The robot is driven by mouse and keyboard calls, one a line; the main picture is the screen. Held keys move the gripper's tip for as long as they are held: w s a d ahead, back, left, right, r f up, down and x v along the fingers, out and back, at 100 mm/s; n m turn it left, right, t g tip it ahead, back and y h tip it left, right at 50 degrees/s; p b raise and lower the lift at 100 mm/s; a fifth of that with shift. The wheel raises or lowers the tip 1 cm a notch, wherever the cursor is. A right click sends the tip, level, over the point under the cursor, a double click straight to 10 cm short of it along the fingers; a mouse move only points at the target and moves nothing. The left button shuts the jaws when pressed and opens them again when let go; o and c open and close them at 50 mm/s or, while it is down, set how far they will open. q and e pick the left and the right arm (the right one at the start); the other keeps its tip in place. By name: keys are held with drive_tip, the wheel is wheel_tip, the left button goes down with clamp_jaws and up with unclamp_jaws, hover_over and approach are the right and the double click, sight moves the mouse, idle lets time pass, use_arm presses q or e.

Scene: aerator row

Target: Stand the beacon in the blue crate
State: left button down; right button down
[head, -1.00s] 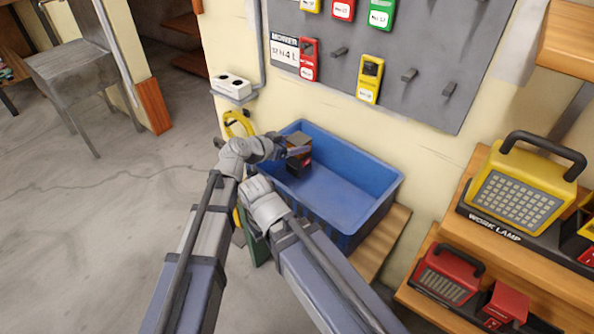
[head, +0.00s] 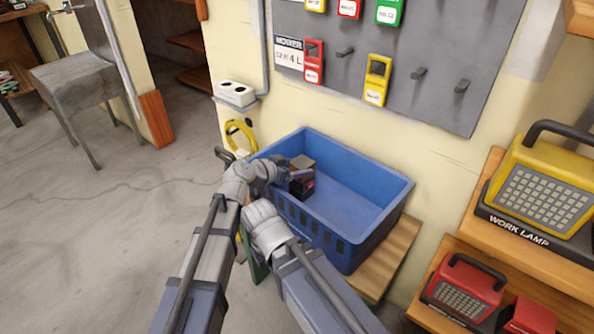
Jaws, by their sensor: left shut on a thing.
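The blue crate (head: 358,222) stands on a wooden board against the wall. My left gripper (head: 297,175) reaches over the crate's left end and is shut on a small dark block with a brownish top and some red, which I take to be the beacon (head: 303,187). The beacon looks roughly upright and is inside the crate's outline, near its left end. The gripper partly covers it, and I cannot tell whether its base touches the crate floor. My right arm bends down in front of the crate, and its gripper is hidden.
The crate's right part is empty. A grey pegboard (head: 425,65) with coloured tags hangs above. Shelves at right hold a yellow work lamp (head: 545,190) and a red lamp (head: 463,288).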

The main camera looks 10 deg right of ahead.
use_arm(q)
unclamp_jaws()
drive_tip(key=shift+f, duration=0.1)
drive_tip(key=shift+r, duration=0.2)
drive_tip(key=shift+p+v, duration=2.6)
drive_tip(key=shift+v, duration=3.4)
drive_tip(key=shift+f, duration=0.1)
